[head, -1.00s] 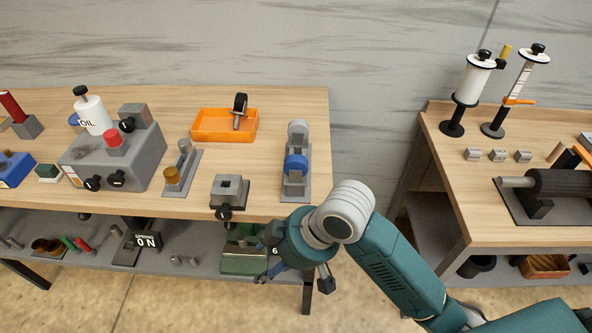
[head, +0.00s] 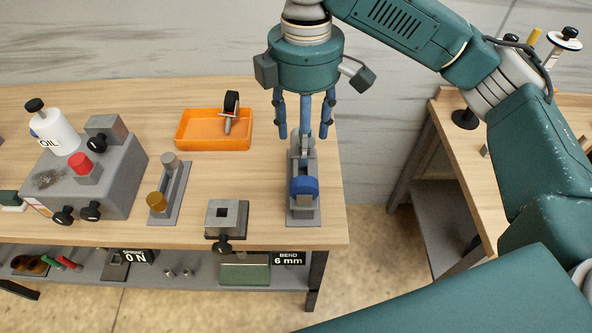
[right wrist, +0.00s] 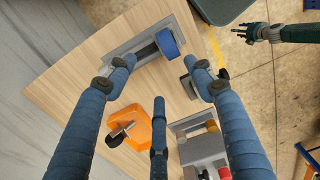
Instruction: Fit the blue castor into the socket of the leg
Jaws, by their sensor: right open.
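The blue castor (head: 304,187) sits on the near part of a long grey stand (head: 304,217) at the right end of the table. It also shows in the right wrist view (right wrist: 168,43), between two of my fingers. A grey block with a square hole (head: 228,215), perhaps the leg's socket, stands to the left of the stand. My right gripper (head: 304,132) points down, open and empty, over the far end of the stand; its fingers partly hide that end. My left gripper (right wrist: 250,34) is small in the right wrist view; its jaws are unclear.
An orange tray (head: 184,142) holding a black castor (head: 231,103) is at the back. A fixture with a brass cylinder (head: 156,202), a grey machine (head: 115,190) and an oil bottle (head: 56,131) stand left. A second table (head: 440,150) lies right, past a gap.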

